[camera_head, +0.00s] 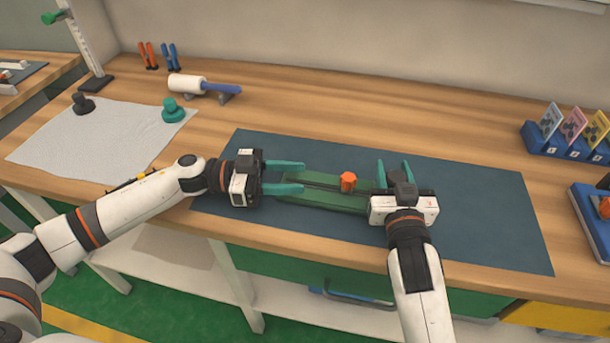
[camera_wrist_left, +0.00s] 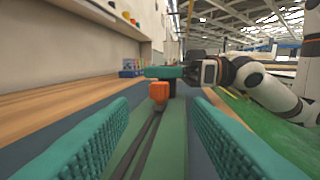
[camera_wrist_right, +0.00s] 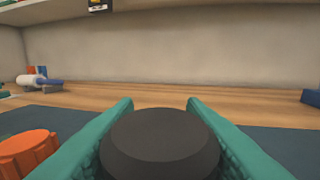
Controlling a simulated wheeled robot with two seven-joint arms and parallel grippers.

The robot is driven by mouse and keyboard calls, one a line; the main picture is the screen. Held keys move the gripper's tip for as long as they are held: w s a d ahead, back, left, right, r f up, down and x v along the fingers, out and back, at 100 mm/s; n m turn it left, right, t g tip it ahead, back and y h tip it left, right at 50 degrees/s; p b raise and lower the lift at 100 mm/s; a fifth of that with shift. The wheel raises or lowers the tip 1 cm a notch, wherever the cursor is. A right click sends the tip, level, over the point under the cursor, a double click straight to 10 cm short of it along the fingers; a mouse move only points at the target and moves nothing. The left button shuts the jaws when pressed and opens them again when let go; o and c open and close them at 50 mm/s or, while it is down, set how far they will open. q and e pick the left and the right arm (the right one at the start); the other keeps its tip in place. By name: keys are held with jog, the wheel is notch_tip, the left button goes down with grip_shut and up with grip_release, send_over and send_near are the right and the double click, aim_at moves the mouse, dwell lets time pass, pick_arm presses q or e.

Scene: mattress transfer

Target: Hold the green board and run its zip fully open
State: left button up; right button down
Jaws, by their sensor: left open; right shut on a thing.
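The green board (camera_head: 325,203) lies on the dark blue mat, with a dark track running along it. An orange zip pull (camera_head: 348,182) stands upright on the track, nearer the board's right end. It also shows ahead in the left wrist view (camera_wrist_left: 158,92). My left gripper (camera_head: 302,177) is open and empty at the board's left end, its fingers pointing along the board towards the pull. My right gripper (camera_head: 392,172) is at the right end, shut on a round black knob (camera_wrist_right: 160,140). Its body hides that end of the board.
The blue mat (camera_head: 480,210) has free room to the right. A grey cloth (camera_head: 90,140) with a black and a teal knobbed piece lies at left. A roller (camera_head: 200,87) and pliers stand behind. A blue card holder (camera_head: 560,143) is at far right.

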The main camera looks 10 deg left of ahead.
jog(key=shift+r, duration=0.1)
jog(key=c, duration=0.8)
grip_release()
